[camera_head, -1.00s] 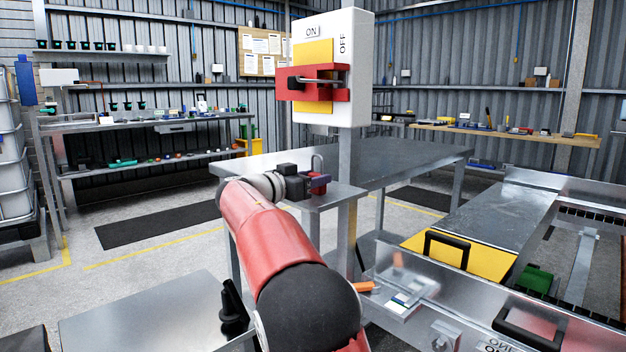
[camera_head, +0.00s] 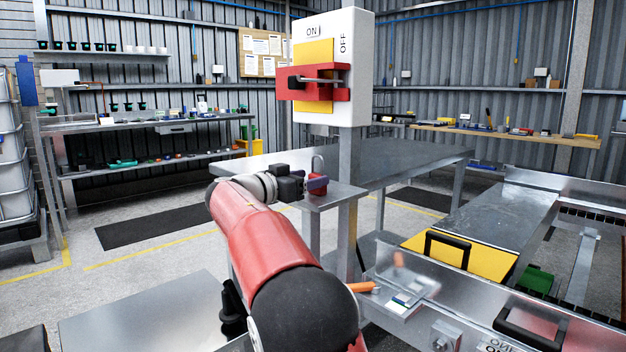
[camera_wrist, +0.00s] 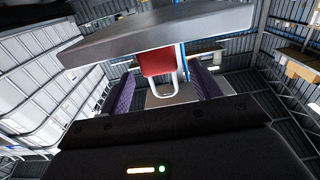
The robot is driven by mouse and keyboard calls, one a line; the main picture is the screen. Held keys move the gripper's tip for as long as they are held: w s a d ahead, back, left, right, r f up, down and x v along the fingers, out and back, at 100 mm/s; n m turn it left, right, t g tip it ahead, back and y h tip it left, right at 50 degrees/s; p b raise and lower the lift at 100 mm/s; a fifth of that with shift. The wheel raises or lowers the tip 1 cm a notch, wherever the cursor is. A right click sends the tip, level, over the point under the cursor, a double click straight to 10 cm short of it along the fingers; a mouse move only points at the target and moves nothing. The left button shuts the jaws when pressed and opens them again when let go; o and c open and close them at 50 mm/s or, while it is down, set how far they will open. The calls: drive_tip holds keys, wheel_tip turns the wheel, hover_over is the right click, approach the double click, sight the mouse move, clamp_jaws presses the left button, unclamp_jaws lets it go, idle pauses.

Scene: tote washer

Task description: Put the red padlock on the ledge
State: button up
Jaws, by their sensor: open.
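The red padlock (camera_head: 316,191) stands upright on the small grey ledge (camera_head: 338,196) fixed to the post, its metal shackle pointing up. In the wrist view, which looks upside down, the padlock's red body (camera_wrist: 158,61) meets the ledge (camera_wrist: 150,33) and its shackle points down the picture. My gripper (camera_head: 314,183) is at the ledge's left side, with a purple finger pad partly in front of the padlock. In the wrist view, the open finger pads of my gripper (camera_wrist: 163,91) lie on either side of the padlock, with gaps at both sides.
A switch box (camera_head: 333,65) with a red hasp sits on the post (camera_head: 348,165) above the ledge. A grey table (camera_head: 400,160) stands behind. The washer bench (camera_head: 500,225) with a yellow panel (camera_head: 455,258) is to the right.

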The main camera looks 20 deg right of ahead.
drive_tip(key=b+v, duration=0.1)
drive_tip(key=v, duration=0.9)
drive_tip(key=shift+d+f, duration=0.1)
drive_tip(key=shift+f, duration=0.05)
drive_tip(key=s+d+f+n+g+y, duration=0.1)
drive_tip(key=s+d+f+n+y, duration=0.25)
drive_tip(key=s+f, duration=0.35)
drive_tip(key=s+d+f+n+g+y, duration=0.1)
drive_tip(key=s+d+f+n+y, duration=0.3)
drive_tip(key=s, duration=0.6)
drive_tip(key=s+a+f+n+y, duration=0.3)
drive_tip(key=s+a+f+y, duration=0.1)
drive_tip(key=s+f, duration=0.3)
drive_tip(key=s+a+f+n+y, duration=0.3)
drive_tip(key=s+a+f+y, duration=0.2)
drive_tip(key=s, duration=0.7)
wheel_tip(320, 180, down, 3)
drive_tip(key=shift+a+r+t, duration=0.2)
drive_tip(key=shift+t, duration=0.2)
drive_tip(key=shift+r, duration=0.1)
